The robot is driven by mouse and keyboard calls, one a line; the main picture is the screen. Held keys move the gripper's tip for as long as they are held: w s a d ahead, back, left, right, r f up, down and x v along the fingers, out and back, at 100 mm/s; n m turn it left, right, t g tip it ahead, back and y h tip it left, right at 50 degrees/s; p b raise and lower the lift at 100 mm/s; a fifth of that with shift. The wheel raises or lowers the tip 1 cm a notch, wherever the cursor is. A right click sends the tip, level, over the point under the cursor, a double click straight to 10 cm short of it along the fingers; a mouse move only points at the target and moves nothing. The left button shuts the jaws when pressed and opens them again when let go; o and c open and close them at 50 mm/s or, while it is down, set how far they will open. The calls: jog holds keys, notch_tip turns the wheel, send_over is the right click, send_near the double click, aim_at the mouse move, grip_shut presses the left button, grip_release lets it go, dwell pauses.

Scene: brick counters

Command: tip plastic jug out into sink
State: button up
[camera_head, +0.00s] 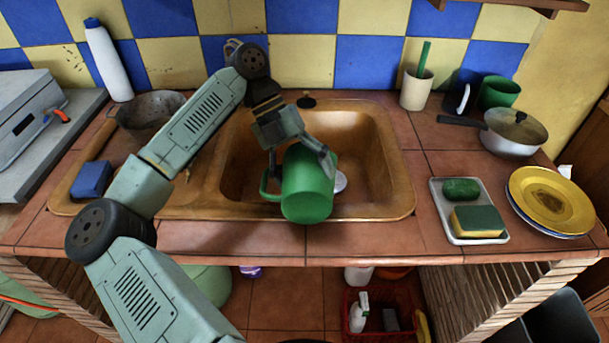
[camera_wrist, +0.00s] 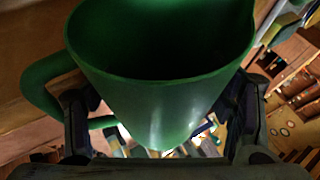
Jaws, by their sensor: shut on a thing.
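The green plastic jug (camera_head: 308,190) is in my gripper (camera_head: 300,160), over the front part of the copper-coloured sink (camera_head: 380,150). One finger is on each side of the jug, and its handle (camera_head: 267,187) sticks out to the left. In the wrist view the jug (camera_wrist: 155,100) fills the middle, with its wide mouth toward the top of the picture. The inside is dark, so I cannot tell whether anything is in it. How far the jug is tilted is unclear. A small white round thing (camera_head: 340,181) shows in the basin, partly hidden behind the jug.
A metal pot (camera_head: 150,112) and a blue block (camera_head: 91,179) are left of the basin. A tray (camera_head: 446,236) with a sponge, yellow plates (camera_head: 550,200) and a lidded pan (camera_head: 514,132) are on the right. A cream cup (camera_head: 416,92) stands at the back. The basin's right side is clear.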

aim_at(306, 162)
jog(key=shift+r, duration=2.35)
jog(key=shift+t+b, duration=0.7)
jog(key=shift+b, duration=0.35)
jog(key=shift+r+t+b, duration=0.25)
jog(key=shift+t+b, duration=0.15)
jog(key=shift+b, duration=0.15)
notch_tip(306, 162, up, 2)
jog(key=m+t+b, duration=0.1)
jog(key=t+b, duration=0.2)
jog(key=b, duration=0.2)
jog(key=shift+r+t, duration=0.1)
jog(key=shift+t, duration=0.2)
notch_tip(306, 162, up, 2)
jog(key=m+t+b, duration=0.1)
jog(key=t+b, duration=0.2)
jog(key=b, duration=0.2)
notch_tip(306, 162, up, 2)
jog(key=m+t+b, duration=0.1)
jog(key=t+b, duration=0.3)
jog(key=b, duration=0.2)
jog(key=shift+r, duration=0.1)
notch_tip(306, 162, up, 2)
jog(key=m+t+b, duration=0.1)
jog(key=t+b, duration=0.2)
jog(key=b, duration=0.3)
jog(key=shift+t+h, duration=0.3)
jog(key=shift+r+m+t, duration=0.4)
jog(key=shift+r, duration=0.2)
